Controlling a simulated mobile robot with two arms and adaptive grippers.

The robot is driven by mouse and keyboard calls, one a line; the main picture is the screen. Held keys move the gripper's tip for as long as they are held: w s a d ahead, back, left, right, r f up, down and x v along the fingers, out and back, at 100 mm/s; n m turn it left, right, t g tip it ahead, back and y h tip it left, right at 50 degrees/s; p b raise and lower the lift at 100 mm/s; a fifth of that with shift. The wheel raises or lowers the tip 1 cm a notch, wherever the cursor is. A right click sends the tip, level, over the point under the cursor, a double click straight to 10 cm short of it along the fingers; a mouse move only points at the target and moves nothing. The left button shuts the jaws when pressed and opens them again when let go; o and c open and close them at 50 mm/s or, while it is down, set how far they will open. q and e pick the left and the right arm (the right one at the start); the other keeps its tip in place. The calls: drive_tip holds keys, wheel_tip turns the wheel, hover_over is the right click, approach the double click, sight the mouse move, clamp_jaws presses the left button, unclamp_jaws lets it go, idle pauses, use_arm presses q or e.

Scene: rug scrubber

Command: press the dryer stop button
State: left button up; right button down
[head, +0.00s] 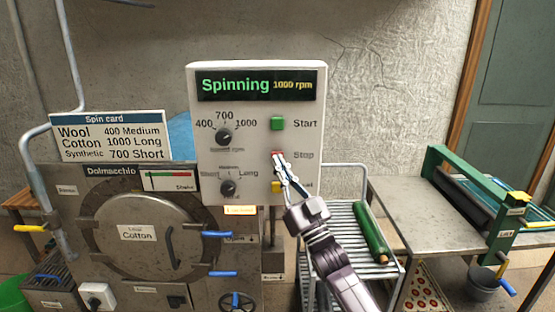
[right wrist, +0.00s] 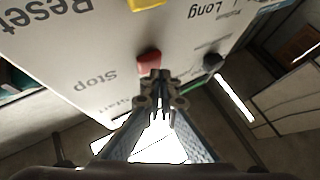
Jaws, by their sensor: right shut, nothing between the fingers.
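The white control panel (head: 258,90) has a display reading "Spinning 1000 rpm". Its red Stop button (head: 276,154) is mostly covered by my right gripper (head: 280,160) in the head view. In the right wrist view the red Stop button (right wrist: 149,61) shows just beyond the fingertips of my right gripper (right wrist: 158,78). The fingers are shut and empty, with their tips at the button. I cannot tell whether they touch it or whether it is pushed in. My left gripper is not in view.
The green Start button (head: 277,124) is above Stop and a yellow button (head: 276,187) is below it. Two black knobs, the upper (head: 223,136) and lower (head: 227,187), sit to the left. A rack (head: 345,225) with a green roll (head: 371,232) stands right of the panel.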

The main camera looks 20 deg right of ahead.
drive_tip(key=shift+w+d+b, duration=0.15)
drive_tip(key=shift+w+b, duration=0.2)
drive_tip(key=shift+w, duration=0.1)
idle(0.3)
drive_tip(key=shift+s, duration=0.15)
drive_tip(key=shift+s+a+p, duration=0.25)
drive_tip(key=shift+s+p, duration=0.25)
drive_tip(key=shift+s, duration=0.2)
drive_tip(key=s+p, duration=0.1)
drive_tip(key=s, duration=0.1)
drive_tip(key=s+a+p, duration=0.1)
drive_tip(key=s, duration=0.1)
drive_tip(key=shift+s+a+p, duration=0.2)
drive_tip(key=shift+s+p, duration=0.15)
drive_tip(key=shift+s, duration=0.05)
drive_tip(key=shift+f, duration=0.1)
idle(0.5)
